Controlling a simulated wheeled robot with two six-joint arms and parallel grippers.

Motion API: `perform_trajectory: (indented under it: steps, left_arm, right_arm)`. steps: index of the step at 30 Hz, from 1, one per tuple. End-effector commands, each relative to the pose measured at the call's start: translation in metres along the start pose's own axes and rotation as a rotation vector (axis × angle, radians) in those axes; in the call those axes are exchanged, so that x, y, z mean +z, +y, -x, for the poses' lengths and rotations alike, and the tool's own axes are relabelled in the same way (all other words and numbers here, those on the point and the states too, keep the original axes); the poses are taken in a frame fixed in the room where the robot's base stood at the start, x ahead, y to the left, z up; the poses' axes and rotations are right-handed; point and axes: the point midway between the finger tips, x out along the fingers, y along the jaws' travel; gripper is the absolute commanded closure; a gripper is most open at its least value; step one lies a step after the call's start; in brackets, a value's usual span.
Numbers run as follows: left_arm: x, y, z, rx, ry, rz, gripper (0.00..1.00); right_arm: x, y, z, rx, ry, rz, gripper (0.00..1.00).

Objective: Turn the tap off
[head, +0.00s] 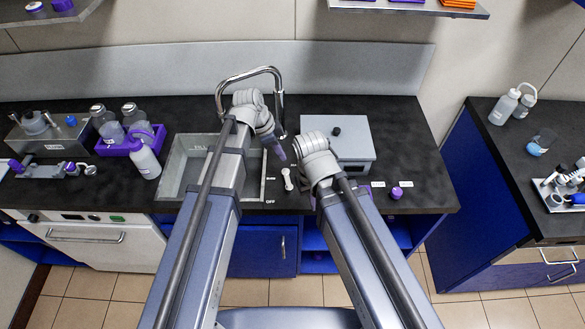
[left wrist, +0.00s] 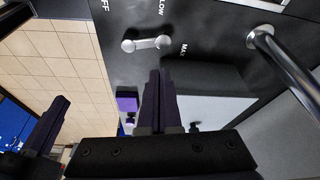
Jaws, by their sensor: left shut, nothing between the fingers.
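The tap's small pale lever (head: 288,179) stands on the black counter right of the sink (head: 170,178). In the left wrist view the lever (left wrist: 146,43) lies beyond the fingertips, among the marks OFF, LOW and MAX. The curved chrome spout (head: 249,72) rises behind the sink; its pipe also shows in the left wrist view (left wrist: 285,63). I cannot see whether water runs. My left gripper (head: 281,156) is shut and empty, just behind the lever and apparently clear of it. My right gripper is hidden behind its arm in the head view; purple fingers (left wrist: 46,128) at the left wrist view's left edge appear to be its.
A grey box (head: 340,150) with a black knob stands close right of the lever. A small purple-capped item (head: 397,192) sits near the counter's front edge. Bottles in a purple rack (head: 115,148) stand left of the sink. The counter right of the box is clear.

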Motion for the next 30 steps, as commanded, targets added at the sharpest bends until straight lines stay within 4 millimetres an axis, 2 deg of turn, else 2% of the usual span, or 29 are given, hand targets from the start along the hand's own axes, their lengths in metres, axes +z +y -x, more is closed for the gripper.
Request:
perform_trajectory:
  steps: [5,11,24,30]
  left_arm:
    - [0.000,0.000,-0.003,0.000,-0.001,0.000,1.00]
    - [0.001,0.000,-0.016,0.001,-0.001,0.001,1.00]
    - [0.002,0.000,-0.077,0.001,-0.001,0.000,1.00]
    - [0.001,0.000,-0.098,0.001,-0.001,0.001,1.00]
  right_arm:
    - [-0.001,0.000,-0.003,-0.001,0.001,0.000,1.00]
    - [-0.001,-0.002,-0.015,-0.001,0.001,0.000,1.00]
    - [-0.005,-0.007,-0.072,-0.002,0.001,0.000,1.00]
    - [-0.006,-0.009,-0.092,-0.002,0.001,0.000,1.00]
